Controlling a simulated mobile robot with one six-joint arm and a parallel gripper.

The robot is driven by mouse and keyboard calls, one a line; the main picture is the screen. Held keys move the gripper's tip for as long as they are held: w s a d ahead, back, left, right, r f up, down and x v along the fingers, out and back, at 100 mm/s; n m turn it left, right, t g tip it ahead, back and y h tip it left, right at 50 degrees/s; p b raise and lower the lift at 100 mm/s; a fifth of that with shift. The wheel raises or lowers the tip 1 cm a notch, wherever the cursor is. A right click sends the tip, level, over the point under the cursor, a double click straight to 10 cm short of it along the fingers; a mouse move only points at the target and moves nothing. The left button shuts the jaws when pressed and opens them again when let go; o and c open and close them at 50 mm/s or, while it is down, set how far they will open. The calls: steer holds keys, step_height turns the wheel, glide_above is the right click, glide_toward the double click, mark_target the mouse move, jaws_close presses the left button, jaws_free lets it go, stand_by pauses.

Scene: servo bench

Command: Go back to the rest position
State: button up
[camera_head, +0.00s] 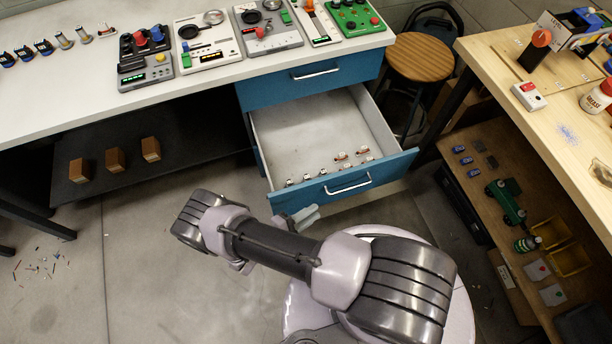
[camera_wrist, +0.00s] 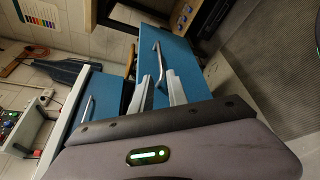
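My gripper (camera_head: 303,216) shows in the head view partly hidden behind my own arm, beside the lower left part of the drawer front. In the wrist view its two grey fingers (camera_wrist: 160,78) stand apart and look empty. The blue lower drawer (camera_head: 395,163) is pulled open. Its silver handle (camera_head: 348,185) lies right of my gripper in the head view. In the wrist view the handle (camera_wrist: 156,62) appears between and beyond the fingertips; I cannot tell how far off it is. My arm is folded low over the floor.
Several small parts (camera_head: 341,156) lie in the open drawer. The upper blue drawer (camera_head: 312,86) is shut. A white bench (camera_head: 180,92) carries several devices. A wooden stool (camera_head: 419,58) stands behind. A wooden table (camera_head: 535,105) is at the right. The floor (camera_head: 150,245) at left is mostly clear.

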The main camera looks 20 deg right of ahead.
steer(key=w+a+r+m+g+y, duration=0.1)
steer(key=w+r+m+g+y, duration=0.15)
steer(key=r, duration=0.55)
steer(key=w+a+r+m+g+y, duration=0.1)
steer(key=r+m+g, duration=0.2)
steer(key=r, duration=0.6)
steer(key=w+a+r+m+g+y, duration=0.1)
steer(key=w+r+m+g+y, duration=0.15)
steer(key=r, duration=0.55)
steer(key=s+r+m+t+y, duration=0.3)
steer(key=s+r+t+y, duration=0.1)
steer(key=r, duration=0.9)
steer(key=s+d+r+m+t+y, duration=0.1)
steer(key=s+r+m+t+y, duration=0.3)
steer(key=r, duration=0.9)
steer(key=s+y, duration=0.2)
steer(key=s, duration=0.2)
steer(key=shift+s+r, duration=0.3)
steer(key=shift+r, duration=0.1)
